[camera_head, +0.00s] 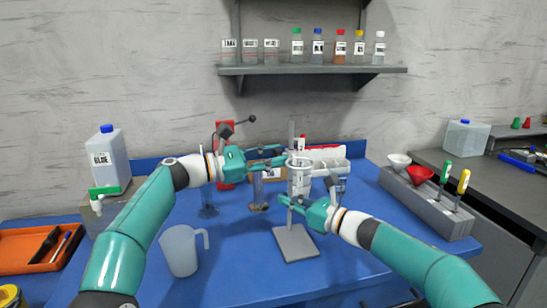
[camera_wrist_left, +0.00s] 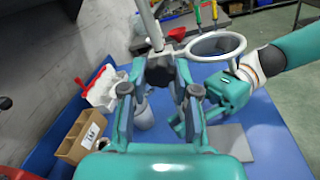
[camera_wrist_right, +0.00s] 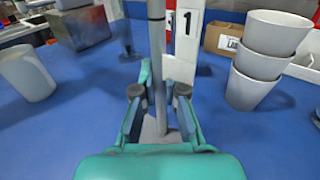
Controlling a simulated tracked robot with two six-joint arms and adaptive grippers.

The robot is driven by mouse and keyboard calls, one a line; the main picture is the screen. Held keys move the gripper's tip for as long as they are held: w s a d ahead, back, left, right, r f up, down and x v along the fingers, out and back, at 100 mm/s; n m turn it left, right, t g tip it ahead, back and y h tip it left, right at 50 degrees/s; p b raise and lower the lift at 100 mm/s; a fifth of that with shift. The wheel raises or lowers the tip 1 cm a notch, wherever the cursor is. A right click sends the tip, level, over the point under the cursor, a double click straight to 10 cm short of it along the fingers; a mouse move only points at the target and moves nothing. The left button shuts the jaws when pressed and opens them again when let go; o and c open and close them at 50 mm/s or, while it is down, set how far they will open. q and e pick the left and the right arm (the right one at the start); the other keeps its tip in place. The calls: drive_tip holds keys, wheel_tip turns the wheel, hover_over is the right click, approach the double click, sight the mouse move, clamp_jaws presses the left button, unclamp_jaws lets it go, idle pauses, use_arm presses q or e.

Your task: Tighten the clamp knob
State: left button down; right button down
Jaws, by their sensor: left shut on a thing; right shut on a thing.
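A retort stand's thin grey rod (camera_head: 291,135) rises from a flat grey base (camera_head: 296,244) on the blue table. A ring clamp (camera_head: 299,162) is on the rod; its ring also shows in the left wrist view (camera_wrist_left: 241,46). The dark clamp knob (camera_wrist_left: 160,70) lies at the fingertips of my left gripper (camera_wrist_left: 158,92), which is shut on it. In the head view my left gripper (camera_head: 284,157) is beside the rod at clamp height. My right gripper (camera_head: 285,201) is shut on the rod (camera_wrist_right: 157,60) below the clamp, above the base.
Stacked white cups (camera_wrist_right: 257,60) and a cardboard box (camera_wrist_right: 222,38) stand near the stand. A grey rack (camera_head: 425,205) with funnels is at the right. A bottle shelf (camera_head: 310,70) hangs behind.

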use_arm(q)
drive_tip(key=shift+a+m, duration=0.1)
drive_tip(key=shift+m, duration=0.5)
drive_tip(key=c, duration=1.1)
unclamp_jaws()
drive_tip(key=shift+c, duration=0.2)
drive_tip(key=v, duration=1.2)
drive_tip(key=shift+f, duration=0.15)
use_arm(e)
drive_tip(key=c, duration=1.2)
unclamp_jaws()
use_arm(q)
drive_tip(key=shift+w, duration=0.1)
use_arm(e)
drive_tip(key=shift+o, duration=0.2)
